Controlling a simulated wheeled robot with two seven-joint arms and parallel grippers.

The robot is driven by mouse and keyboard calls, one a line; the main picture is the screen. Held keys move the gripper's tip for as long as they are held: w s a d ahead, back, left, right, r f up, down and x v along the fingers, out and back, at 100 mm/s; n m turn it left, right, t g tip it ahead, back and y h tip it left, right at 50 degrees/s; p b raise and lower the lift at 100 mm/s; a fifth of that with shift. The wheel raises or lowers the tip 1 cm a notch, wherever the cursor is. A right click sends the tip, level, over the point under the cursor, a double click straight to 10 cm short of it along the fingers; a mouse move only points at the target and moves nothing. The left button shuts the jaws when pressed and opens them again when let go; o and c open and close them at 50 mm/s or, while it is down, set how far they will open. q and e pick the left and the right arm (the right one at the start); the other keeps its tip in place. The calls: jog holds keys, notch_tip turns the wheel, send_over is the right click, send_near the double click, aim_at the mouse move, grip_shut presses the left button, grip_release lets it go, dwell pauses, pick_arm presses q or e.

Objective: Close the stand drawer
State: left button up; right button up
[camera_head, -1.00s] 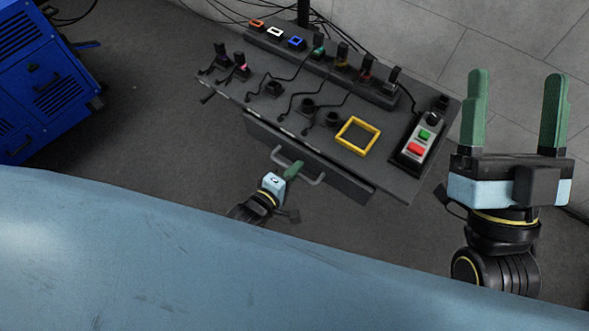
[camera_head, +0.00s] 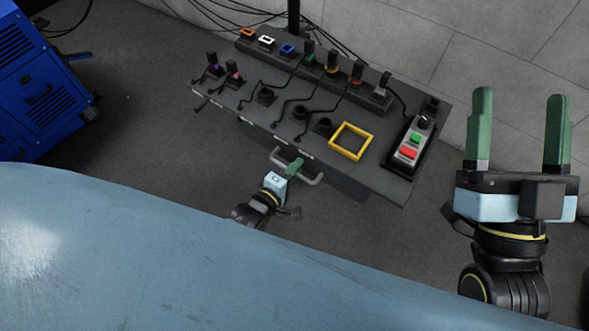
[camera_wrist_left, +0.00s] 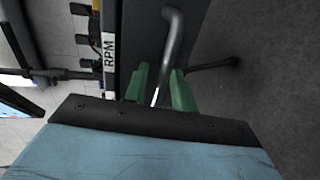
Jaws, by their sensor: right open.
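The grey stand (camera_head: 225,88) has a drawer whose front is mostly hidden below the stand's top edge. The drawer's grey bar handle (camera_head: 314,181) sticks out just in front of that edge. I cannot tell whether the drawer is fully flush. My left gripper (camera_head: 295,164) is at the handle's left part. My right gripper (camera_head: 520,120) is open and empty, raised at the right, away from the stand.
The stand top carries a yellow square frame (camera_head: 351,141), a control box with green and red buttons (camera_head: 412,143), and several plugs and cables. A blue cabinet (camera_head: 38,85) stands at the far left. Bare floor (camera_head: 150,110) lies between.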

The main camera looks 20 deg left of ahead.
pick_arm(q)
jog(key=shift+r, duration=0.1)
jog(key=shift+s, duration=0.2)
jog(key=p+v, duration=0.5)
jog(key=v, duration=0.8)
pick_arm(e)
jog(key=d+f+g+h, duration=0.3)
jog(key=f+g, duration=0.9)
jog(key=f, duration=0.4)
jog(key=shift+s+f+g+h, duration=0.3)
jog(key=shift+s+f+h, duration=0.1)
jog(key=shift+h, duration=0.3)
jog(key=shift+d, duration=0.1)
